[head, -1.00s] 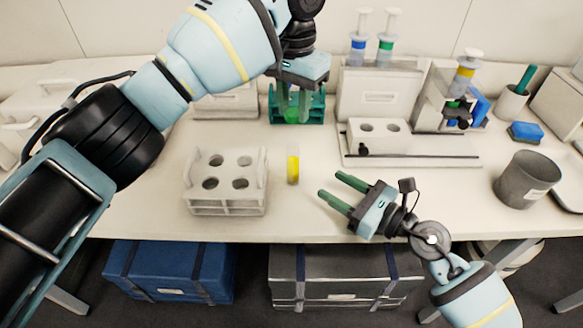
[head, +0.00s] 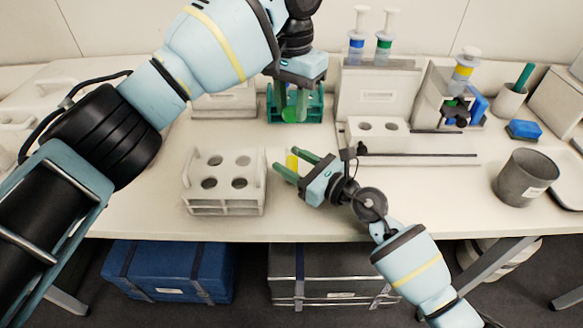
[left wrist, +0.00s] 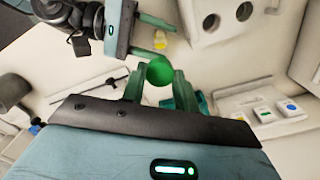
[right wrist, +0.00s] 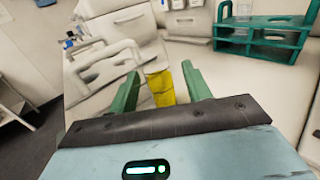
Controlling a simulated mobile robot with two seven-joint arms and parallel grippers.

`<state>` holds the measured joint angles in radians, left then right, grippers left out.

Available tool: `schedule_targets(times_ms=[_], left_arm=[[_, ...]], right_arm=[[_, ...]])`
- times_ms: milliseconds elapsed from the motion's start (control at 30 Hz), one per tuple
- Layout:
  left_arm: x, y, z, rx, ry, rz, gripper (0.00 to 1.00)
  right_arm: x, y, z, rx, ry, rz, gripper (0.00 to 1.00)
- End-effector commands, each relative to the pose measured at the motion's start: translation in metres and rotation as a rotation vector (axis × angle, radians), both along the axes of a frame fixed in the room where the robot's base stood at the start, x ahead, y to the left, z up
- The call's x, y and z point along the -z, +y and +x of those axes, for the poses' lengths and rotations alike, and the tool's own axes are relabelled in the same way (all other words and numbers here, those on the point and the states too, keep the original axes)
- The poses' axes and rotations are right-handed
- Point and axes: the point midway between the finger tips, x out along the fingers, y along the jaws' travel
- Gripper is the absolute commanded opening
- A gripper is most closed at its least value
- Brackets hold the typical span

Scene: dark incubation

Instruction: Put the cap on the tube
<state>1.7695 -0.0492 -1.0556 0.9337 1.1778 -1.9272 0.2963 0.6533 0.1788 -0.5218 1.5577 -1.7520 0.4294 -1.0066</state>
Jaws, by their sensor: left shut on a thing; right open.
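A small upright yellow piece (head: 291,161), which looks like the cap, stands on the table. It also shows in the right wrist view (right wrist: 161,88). My right gripper (head: 287,162) is open, with its green fingers on either side of the yellow piece; I cannot tell if they touch it. My left gripper (left wrist: 154,82) is shut on the tube, whose round green end (left wrist: 159,70) shows between the fingers. In the head view the tube's green part (head: 290,114) is at the teal rack (head: 272,118); I cannot tell whether it is clear of the rack.
A white rack (head: 224,180) with several empty holes stands left of the yellow piece. A white block with two holes (head: 378,140) and a dark grey cup (head: 525,178) are to the right. The table front between rack and cup is mostly clear.

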Motion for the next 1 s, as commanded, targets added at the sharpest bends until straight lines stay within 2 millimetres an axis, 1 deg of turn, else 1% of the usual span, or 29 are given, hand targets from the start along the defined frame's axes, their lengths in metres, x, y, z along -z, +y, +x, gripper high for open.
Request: schedule_targets(times_ms=[100,367,467,700,767,933,1000], left_arm=[[0.0,0.0,0.0,0.0,0.0,0.0,0.09],[-0.0001,0.0,0.0,0.0,0.0,0.0,0.09],[-0.0001,-0.0001,-0.0001,0.0,0.0,0.0,0.09],[0.0,0.0,0.0,0.0,0.0,0.0,0.09],[0.0,0.0,0.0,0.0,0.0,0.0,0.09],[0.0005,-0.0001,-0.0001,0.0,0.0,0.0,0.09],[0.0052,0.0001,-0.0002,0.0,0.002,0.001,0.09]], right_arm=[[-0.0004,0.0036,0.0027,0.0,-0.001,-0.001,0.49],[-0.0003,0.0038,0.0029,0.0,-0.001,-0.001,0.49],[-0.0003,0.0036,0.0028,0.0,-0.001,-0.001,0.38],[-0.0002,0.0035,0.0028,0.0,0.0,0.0,0.07],[-0.0002,0.0034,0.0028,0.0,0.0,0.0,0.0],[-0.0002,0.0034,0.0028,0.0,0.0,0.0,0.0],[-0.0002,0.0034,0.0028,0.0,0.0,0.0,0.0]])
